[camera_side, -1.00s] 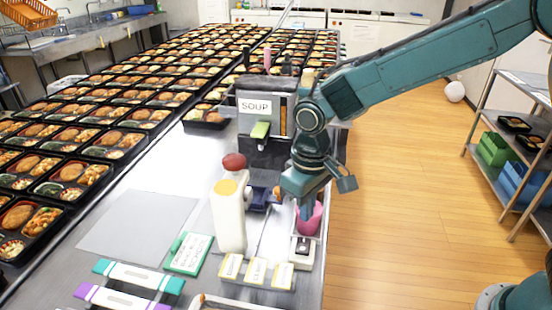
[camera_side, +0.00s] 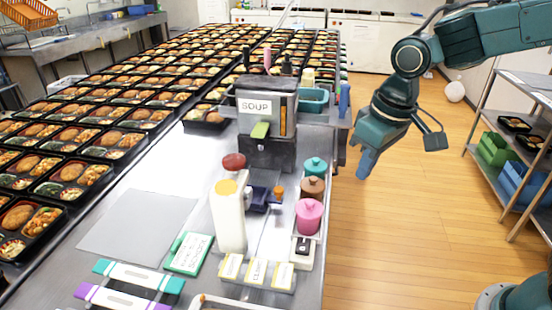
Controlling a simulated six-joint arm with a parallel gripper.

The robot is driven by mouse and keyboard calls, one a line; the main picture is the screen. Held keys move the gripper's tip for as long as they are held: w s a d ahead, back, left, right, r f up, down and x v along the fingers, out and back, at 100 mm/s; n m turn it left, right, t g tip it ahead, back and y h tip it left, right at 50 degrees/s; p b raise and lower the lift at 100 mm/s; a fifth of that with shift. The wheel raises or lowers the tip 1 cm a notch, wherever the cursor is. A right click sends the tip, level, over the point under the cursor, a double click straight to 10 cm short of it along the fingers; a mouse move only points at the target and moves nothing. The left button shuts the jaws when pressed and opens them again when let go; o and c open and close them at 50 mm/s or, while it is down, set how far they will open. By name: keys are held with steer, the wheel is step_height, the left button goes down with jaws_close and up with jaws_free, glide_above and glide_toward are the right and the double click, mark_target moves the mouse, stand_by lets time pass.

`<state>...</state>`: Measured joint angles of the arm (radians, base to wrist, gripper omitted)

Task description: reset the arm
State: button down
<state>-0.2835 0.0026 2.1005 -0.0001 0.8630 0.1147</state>
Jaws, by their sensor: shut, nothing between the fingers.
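My gripper (camera_side: 366,164) is at the right of the picture, pointing down beyond the table's right edge, over the wooden floor. Its blue fingers are together with nothing between them. It is clear of the table and touches nothing that I can see. My arm reaches in from the upper right.
Pink (camera_side: 309,216), brown (camera_side: 313,188) and teal (camera_side: 316,167) lidded jars stand in a row near the table's right edge. A soup dispenser (camera_side: 267,128) stands behind them, and a white bottle (camera_side: 229,222) to the left. A shelf rack (camera_side: 516,151) stands right. Floor between is open.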

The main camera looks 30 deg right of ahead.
steer(key=s+d+r+m+t, duration=0.1)
steer(key=s+d+r, duration=0.1)
steer(key=s+d, duration=0.3)
steer(key=s+d+r+m+t, duration=0.1)
steer(key=s+d, duration=0.3)
steer(key=s, duration=0.6)
steer(key=shift+s+d+r+t+h, duration=0.3)
steer(key=shift+s+d+r+t, duration=0.1)
steer(key=shift+r+t, duration=0.45)
